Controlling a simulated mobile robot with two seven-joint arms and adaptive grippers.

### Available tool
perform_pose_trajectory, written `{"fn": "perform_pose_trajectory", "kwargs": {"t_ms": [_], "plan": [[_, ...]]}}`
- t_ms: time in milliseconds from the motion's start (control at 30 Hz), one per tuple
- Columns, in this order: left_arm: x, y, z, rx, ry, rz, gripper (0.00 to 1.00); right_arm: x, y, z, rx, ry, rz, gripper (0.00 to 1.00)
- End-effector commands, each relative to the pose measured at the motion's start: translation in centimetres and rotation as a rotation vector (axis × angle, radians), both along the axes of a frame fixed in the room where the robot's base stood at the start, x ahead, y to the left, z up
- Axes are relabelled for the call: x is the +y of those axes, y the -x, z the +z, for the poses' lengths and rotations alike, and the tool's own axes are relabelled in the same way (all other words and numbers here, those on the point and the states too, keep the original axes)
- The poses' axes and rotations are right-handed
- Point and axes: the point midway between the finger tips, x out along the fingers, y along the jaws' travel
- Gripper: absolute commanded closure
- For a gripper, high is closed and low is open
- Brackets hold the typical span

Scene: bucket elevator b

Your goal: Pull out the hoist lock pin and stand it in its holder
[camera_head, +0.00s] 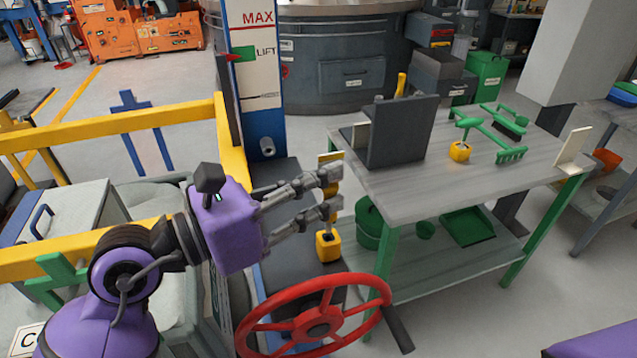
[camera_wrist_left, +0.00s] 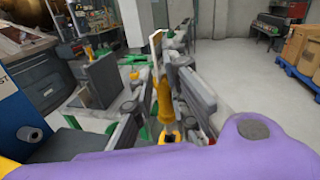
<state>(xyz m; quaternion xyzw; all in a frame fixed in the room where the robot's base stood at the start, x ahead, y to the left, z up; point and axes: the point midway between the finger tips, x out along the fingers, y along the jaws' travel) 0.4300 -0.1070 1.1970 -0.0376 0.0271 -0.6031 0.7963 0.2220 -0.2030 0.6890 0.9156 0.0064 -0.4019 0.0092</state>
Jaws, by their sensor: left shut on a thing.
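My left gripper (camera_head: 331,192) reaches in from the left, its two fingers closed around the upright yellow lock pin (camera_head: 333,188). The pin also shows between the fingers in the left wrist view (camera_wrist_left: 164,100). A pale plate with a yellow edge (camera_head: 330,157) shows at the pin's upper end. A yellow block (camera_head: 328,246) is directly below the fingers, in line with the pin. I cannot tell whether the pin's lower end sits in this block. I cannot identify the holder for certain. My right gripper is not in view.
A red handwheel (camera_head: 318,320) is below the gripper. A grey workbench (camera_head: 420,185) to the right carries a dark upright box (camera_head: 402,130), green tools and a small yellow block (camera_head: 460,151). A yellow rail (camera_head: 110,125) runs at left. The blue-and-white lift post (camera_head: 254,60) stands behind.

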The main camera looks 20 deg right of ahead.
Motion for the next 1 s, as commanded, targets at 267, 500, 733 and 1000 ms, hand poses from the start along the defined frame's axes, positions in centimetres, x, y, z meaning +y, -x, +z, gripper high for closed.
{"fn": "perform_pose_trajectory", "kwargs": {"t_ms": [267,500,733,1000], "plan": [[0.0,-0.01,0.0,0.0,0.0,0.0,1.0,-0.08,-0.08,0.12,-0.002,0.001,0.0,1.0],[0.0,-0.01,0.0,0.0,0.0,0.0,1.0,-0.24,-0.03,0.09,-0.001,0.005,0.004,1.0],[0.01,-0.02,0.06,-0.001,0.0,-0.002,1.0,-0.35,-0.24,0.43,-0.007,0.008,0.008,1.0],[0.0,-0.02,-0.02,0.0,0.001,-0.003,1.0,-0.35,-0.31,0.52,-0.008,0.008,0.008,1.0]]}}
